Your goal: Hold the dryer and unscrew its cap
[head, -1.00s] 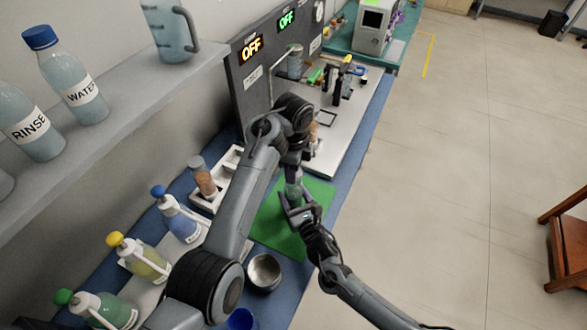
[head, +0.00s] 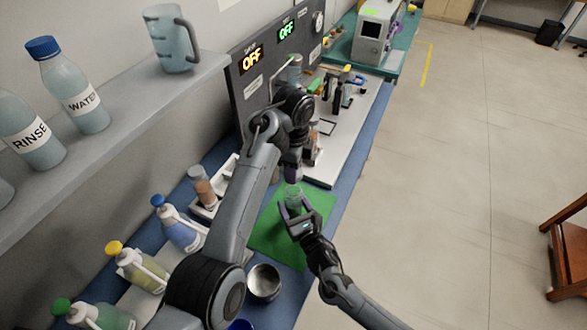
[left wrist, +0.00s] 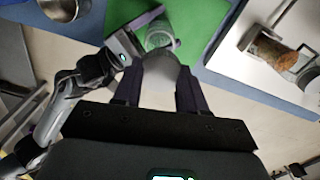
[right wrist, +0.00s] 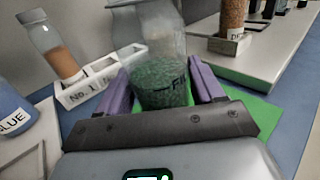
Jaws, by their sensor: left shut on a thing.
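The dryer (head: 293,194) is a clear glass jar with green granules, upright over the green mat (head: 265,238). My right gripper (head: 298,208) is around its body. In the right wrist view, the purple fingers press both sides of the dryer (right wrist: 160,80).
A white rack (right wrist: 88,84) with a brown-filled vial stands left of the mat. Several squeeze bottles (head: 140,265) and a metal bowl (head: 264,282) line the near left. A white plate with equipment (head: 350,120) lies beyond. The shelf (head: 120,108) overhangs the left side.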

